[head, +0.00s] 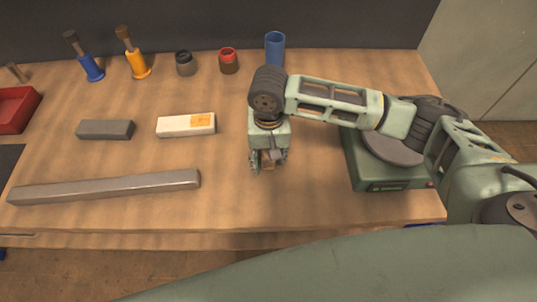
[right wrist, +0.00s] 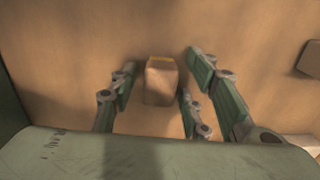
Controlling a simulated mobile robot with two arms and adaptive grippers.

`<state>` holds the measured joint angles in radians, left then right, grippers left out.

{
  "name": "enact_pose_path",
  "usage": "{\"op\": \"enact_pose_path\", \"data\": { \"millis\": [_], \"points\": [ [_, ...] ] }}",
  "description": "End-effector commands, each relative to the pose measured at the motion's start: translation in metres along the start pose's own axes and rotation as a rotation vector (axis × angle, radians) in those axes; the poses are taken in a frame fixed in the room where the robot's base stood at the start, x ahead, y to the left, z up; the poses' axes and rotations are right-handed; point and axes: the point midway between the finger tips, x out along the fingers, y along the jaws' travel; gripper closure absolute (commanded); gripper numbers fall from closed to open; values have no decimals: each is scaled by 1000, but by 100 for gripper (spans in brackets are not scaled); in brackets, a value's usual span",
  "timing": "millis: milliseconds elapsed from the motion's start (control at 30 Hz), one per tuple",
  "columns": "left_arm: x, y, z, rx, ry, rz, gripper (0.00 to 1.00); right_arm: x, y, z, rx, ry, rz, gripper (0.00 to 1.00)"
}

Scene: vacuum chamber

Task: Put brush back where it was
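My right gripper (head: 268,166) points down over the middle of the table. In the right wrist view, its fingers (right wrist: 158,88) stand apart on both sides of a small brown block-like thing (right wrist: 162,82) with a yellow edge. Narrow gaps show beside it, and I cannot tell whether it is a brush. In the head view, the gripper mostly hides it. Two brush-like things with dark tops stand at the back left, one with a blue base (head: 92,68) and one with an orange base (head: 138,66). My left gripper is not in view.
A grey bar (head: 105,187), a grey block (head: 105,130) and a white block (head: 186,125) lie left of the gripper. A blue cup (head: 275,48) and two small jars (head: 228,61) stand behind. A green device with a round plate (head: 390,183) stands right. A red bin (head: 14,108) is far left.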

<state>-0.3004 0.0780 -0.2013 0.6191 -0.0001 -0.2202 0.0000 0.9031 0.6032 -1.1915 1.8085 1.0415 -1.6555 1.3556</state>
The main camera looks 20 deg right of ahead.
Motion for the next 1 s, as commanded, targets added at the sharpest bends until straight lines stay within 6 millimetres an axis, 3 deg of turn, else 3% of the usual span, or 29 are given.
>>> {"op": "enact_pose_path", "data": {
  "millis": [367, 800, 1000],
  "points": [
    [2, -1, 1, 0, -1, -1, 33, -8, 0, 0, -1, 1, -1, 56],
    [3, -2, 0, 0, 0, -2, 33, -95, -1, -1, -1, 3, -3, 56],
    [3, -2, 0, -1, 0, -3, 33, -119, -1, 0, 0, 1, -2, 56]
  ]
}}
